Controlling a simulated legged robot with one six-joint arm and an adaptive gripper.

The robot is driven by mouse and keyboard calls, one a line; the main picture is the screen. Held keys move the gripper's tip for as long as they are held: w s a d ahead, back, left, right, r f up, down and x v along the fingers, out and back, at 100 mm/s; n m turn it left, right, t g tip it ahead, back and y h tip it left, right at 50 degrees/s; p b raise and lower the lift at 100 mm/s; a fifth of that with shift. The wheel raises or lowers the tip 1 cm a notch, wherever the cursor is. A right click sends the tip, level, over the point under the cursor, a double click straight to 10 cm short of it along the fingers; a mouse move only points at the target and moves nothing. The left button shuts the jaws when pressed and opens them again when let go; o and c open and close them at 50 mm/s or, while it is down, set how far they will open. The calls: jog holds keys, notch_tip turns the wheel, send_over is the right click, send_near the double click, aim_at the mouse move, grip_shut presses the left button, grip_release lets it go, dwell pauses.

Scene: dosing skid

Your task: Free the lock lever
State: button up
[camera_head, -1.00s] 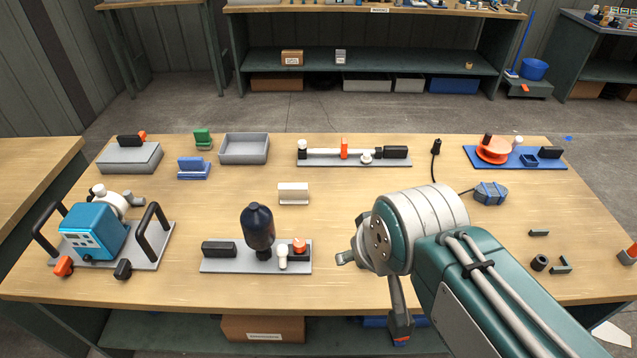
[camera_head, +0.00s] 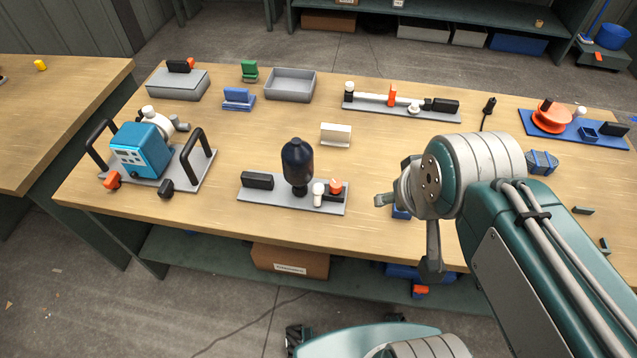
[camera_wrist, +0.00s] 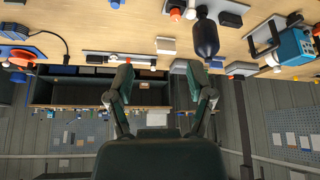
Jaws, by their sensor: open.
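No part is labelled as the lock lever, so I cannot tell for certain which it is. An upright orange lever (camera_head: 392,94) stands on the white pipe of a grey-plate assembly at the table's back. My gripper (camera_head: 407,238) is open and empty by the table's front edge, right of the bottle plate and apart from these parts. In the wrist view its two spread fingers (camera_wrist: 159,78) show with nothing between them.
A grey tray (camera_head: 290,86), a blue holder (camera_head: 238,98) and a white block (camera_head: 335,134) stand mid-table and behind. An orange reel (camera_head: 551,116) sits on a blue plate at right.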

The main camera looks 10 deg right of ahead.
jog(key=shift+w, duration=0.1)
jog(key=c, duration=0.5)
jog(key=shift+w+r, duration=0.1)
jog(key=shift+w, duration=0.15)
grip_shut()
jog(key=w+f+n+g+y, duration=0.3)
jog(key=w+n+g, duration=0.3)
jog(key=w, duration=1.3)
jog(key=w+f+n+g+y, duration=0.1)
jog(key=w+f+n, duration=0.3)
jog(key=f, duration=0.5)
jog(key=w+f+n+g+y, duration=0.1)
jog(key=w+f+n+y, duration=0.2)
jog(key=w+f, duration=0.6)
jog(key=shift+w+d+f+n+g, duration=0.3)
jog(key=shift+d+n+g, duration=0.1)
jog(key=shift+n, duration=0.1)
